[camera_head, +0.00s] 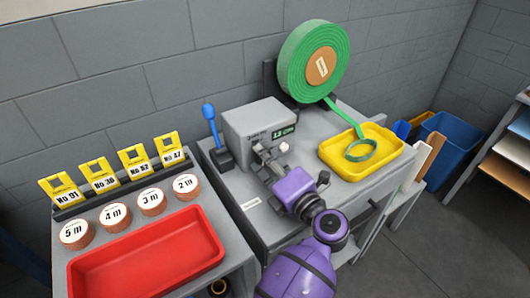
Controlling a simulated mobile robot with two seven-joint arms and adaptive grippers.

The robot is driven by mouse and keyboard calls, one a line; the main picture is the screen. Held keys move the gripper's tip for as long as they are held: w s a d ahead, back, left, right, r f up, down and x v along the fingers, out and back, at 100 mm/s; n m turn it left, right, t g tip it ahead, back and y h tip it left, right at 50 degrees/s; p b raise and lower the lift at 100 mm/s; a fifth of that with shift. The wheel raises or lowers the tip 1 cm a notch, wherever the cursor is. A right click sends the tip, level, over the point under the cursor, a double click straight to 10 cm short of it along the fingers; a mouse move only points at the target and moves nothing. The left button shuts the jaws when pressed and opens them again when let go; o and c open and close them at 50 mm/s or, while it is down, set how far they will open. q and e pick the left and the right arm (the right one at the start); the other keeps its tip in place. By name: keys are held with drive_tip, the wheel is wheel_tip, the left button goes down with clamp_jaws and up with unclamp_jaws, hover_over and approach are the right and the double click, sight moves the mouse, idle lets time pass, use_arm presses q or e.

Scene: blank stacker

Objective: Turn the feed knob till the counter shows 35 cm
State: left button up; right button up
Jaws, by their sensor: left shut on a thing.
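The grey feeder box (258,122) stands on the bench. Its small green-lit counter (284,132) appears to read 13 cm, though the digits are tiny. My left gripper (262,152) is at the front face of the box, just below and left of the counter, and is shut on the feed knob, which its fingers mostly hide. A small pale piece (284,147) shows beside the fingers. The green strap roll (314,62) stands behind the box. Its strap (346,116) runs down to a loop (361,150) in the yellow tray (336,156). My right gripper is not in view.
A blue-handled lever (209,118) stands left of the box. Further left are a red tray (146,256), several round labelled discs (150,202) and yellow numbered cards (135,157). Blue (447,146) and yellow bins are at the right. The grey wall closes off the back.

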use_arm(q)
drive_tip(key=shift+a+r+m+p, duration=0.1)
drive_tip(key=shift+r+m+p, duration=0.3)
drive_tip(key=shift+m+p, duration=0.55)
drive_tip(key=shift+f+m+p, duration=0.1)
drive_tip(key=shift+m+p, duration=0.3)
drive_tip(key=shift+m, duration=0.15)
drive_tip(key=o, duration=1.1)
drive_tip(key=shift+f, duration=0.1)
drive_tip(key=shift+s+d+f, duration=0.1)
drive_tip(key=shift+s+d, duration=0.3)
drive_tip(key=v, duration=1.1)
drive_tip(key=shift+a, duration=0.1)
